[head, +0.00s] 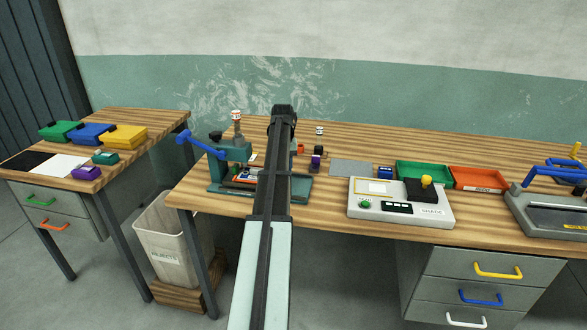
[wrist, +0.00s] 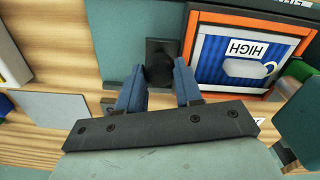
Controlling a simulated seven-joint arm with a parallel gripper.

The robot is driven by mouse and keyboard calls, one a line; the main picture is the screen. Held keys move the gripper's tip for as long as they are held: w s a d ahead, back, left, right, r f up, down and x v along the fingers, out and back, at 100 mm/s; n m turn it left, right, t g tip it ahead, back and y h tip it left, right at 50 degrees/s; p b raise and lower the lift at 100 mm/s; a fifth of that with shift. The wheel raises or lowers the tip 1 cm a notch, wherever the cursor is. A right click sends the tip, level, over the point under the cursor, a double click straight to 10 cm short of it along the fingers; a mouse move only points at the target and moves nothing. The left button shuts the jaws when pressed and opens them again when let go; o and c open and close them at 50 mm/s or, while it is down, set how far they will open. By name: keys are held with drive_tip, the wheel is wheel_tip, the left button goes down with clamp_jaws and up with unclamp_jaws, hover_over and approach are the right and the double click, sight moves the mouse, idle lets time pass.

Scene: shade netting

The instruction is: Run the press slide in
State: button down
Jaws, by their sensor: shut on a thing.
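The press (head: 236,152) stands on a green base at the left of the main bench, with a blue lever (head: 200,145) reaching out to the left. Its slide (head: 244,174) shows low in the press, partly hidden by my arm. In the wrist view the slide is an orange-framed tray (wrist: 196,12) with a blue striped bed, a "HIGH" label and a pale tag-shaped piece. A black handle (wrist: 160,52) sits at the tray's side. My gripper (wrist: 160,80) is shut on this handle, one blue finger on each side. My arm hides the fingers in the head view.
Right of the press are a grey mat (head: 353,168), a white control box (head: 400,206), a green tray (head: 424,175) and an orange tray (head: 478,178). Small dark and purple pieces stand behind my arm. A bin (head: 166,240) stands between the benches.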

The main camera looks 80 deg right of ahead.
drive_tip(key=shift+w, duration=0.35)
drive_tip(key=c, duration=0.8)
unclamp_jaws()
drive_tip(key=shift+o, duration=0.2)
drive_tip(key=shift+s, duration=0.1)
wheel_tip(320, 180, up, 14)
drive_tip(key=shift+f, duration=0.15)
